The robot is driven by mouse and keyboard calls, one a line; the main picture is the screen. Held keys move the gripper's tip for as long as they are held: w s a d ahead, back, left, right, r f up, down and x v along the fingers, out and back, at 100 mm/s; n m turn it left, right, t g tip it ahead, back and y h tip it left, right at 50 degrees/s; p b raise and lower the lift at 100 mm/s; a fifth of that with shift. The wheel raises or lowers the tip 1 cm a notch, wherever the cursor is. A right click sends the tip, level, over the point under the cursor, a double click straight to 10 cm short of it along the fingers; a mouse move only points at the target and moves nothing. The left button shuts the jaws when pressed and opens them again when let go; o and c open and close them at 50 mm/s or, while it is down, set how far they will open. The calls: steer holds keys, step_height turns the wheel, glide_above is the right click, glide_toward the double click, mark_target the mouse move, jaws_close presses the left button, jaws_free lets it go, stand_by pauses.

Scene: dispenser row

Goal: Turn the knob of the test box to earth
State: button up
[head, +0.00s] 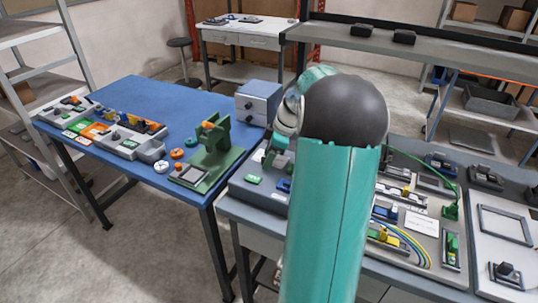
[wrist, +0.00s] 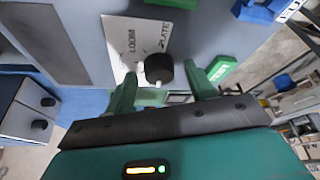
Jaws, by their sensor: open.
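The test box (head: 256,192) is a grey case on the workbench, partly behind my arm in the head view. In the wrist view its black round knob (wrist: 158,68) stands on a pale label plate (wrist: 128,42), where the words LOOM and PLATE can be read. I cannot read an earth mark, and the pointing direction of the knob is unclear. My gripper (wrist: 163,90) has two green fingers, spread apart, one to each side of the knob and slightly nearer the camera. I cannot tell whether they touch it. In the head view the knob cannot be made out.
A green label (wrist: 222,68) and blue parts (wrist: 258,10) sit on the box near the right finger. A drawer unit (head: 258,102) stands on the blue table (head: 130,92) behind. Cables and fixtures crowd the bench right of my arm, including a white card (head: 421,223).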

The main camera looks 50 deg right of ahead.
steer(key=c, duration=1)
steer(key=shift+o, duration=0.2)
steer(key=shift+m, duration=0.3)
steer(key=m, duration=0.1)
steer(key=m+h, duration=0.1)
steer(key=m, duration=0.1)
steer(key=shift+a+r+m+t, duration=0.1)
steer(key=shift+a+m+t, duration=0.05)
steer(key=shift+m+t, duration=0.2)
steer(key=m+h, duration=0.2)
steer(key=m, duration=0.2)
steer(key=shift+a, duration=0.15)
steer(key=m+h, duration=0.1)
steer(key=m, duration=0.3)
steer(key=shift+w+a+m+h, duration=0.1)
steer(key=shift+m+h, duration=0.25)
steer(key=shift+h, duration=0.05)
steer(key=m, duration=0.2)
steer(key=m+g+h, duration=0.1)
steer(key=m, duration=0.1)
steer(key=shift+m+h, duration=0.3)
steer(key=shift+m, duration=0.1)
steer(key=shift+g, duration=0.25)
